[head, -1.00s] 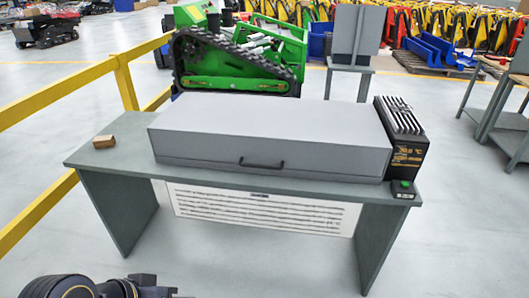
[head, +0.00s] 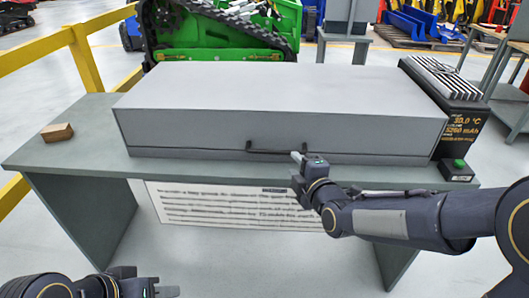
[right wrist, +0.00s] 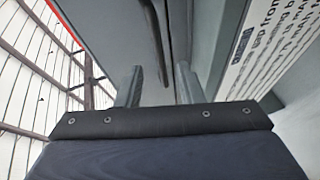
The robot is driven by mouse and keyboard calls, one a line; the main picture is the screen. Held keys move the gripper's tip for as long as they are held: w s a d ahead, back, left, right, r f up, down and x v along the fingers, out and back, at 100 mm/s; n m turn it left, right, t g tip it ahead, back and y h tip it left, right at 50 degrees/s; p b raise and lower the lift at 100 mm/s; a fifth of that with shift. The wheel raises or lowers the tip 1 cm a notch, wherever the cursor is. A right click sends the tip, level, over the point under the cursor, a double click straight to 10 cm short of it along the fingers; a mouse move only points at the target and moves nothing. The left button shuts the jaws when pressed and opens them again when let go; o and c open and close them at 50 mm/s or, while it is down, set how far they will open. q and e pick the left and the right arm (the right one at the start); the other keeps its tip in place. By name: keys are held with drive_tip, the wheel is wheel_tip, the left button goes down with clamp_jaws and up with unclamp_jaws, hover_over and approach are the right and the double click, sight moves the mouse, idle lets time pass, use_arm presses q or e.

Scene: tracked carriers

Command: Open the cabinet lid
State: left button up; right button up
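The grey cabinet (head: 200,152) lies on a table, and its large flat lid (head: 270,88) is closed. A dark bar handle (head: 268,151) is on the front face, low and near the middle. My right gripper (head: 298,157) is at the right end of the handle. In the right wrist view its two fingers (right wrist: 158,85) are apart, with the handle (right wrist: 154,40) ahead of the gap between them and nothing held. I cannot tell whether a finger touches the handle. My left gripper (head: 166,291) is low at the bottom left, away from the cabinet; its finger opening is unclear.
The table (head: 70,145) has a brown block (head: 57,132) at its left. A black unit with a display (head: 455,110) and a small box with a green button (head: 457,168) stand at the right. A yellow rail (head: 50,50) runs at the left, and a green tracked machine (head: 220,30) stands behind.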

sight(281, 153)
drive_tip(key=shift+n+t, duration=0.3)
drive_tip(key=shift+n, duration=0.2)
drive_tip(key=x, duration=0.4)
drive_tip(key=a+x, duration=0.1)
drive_tip(key=x, duration=0.4)
drive_tip(key=shift+s, duration=0.1)
drive_tip(key=shift+f, duration=0.1)
clamp_jaws()
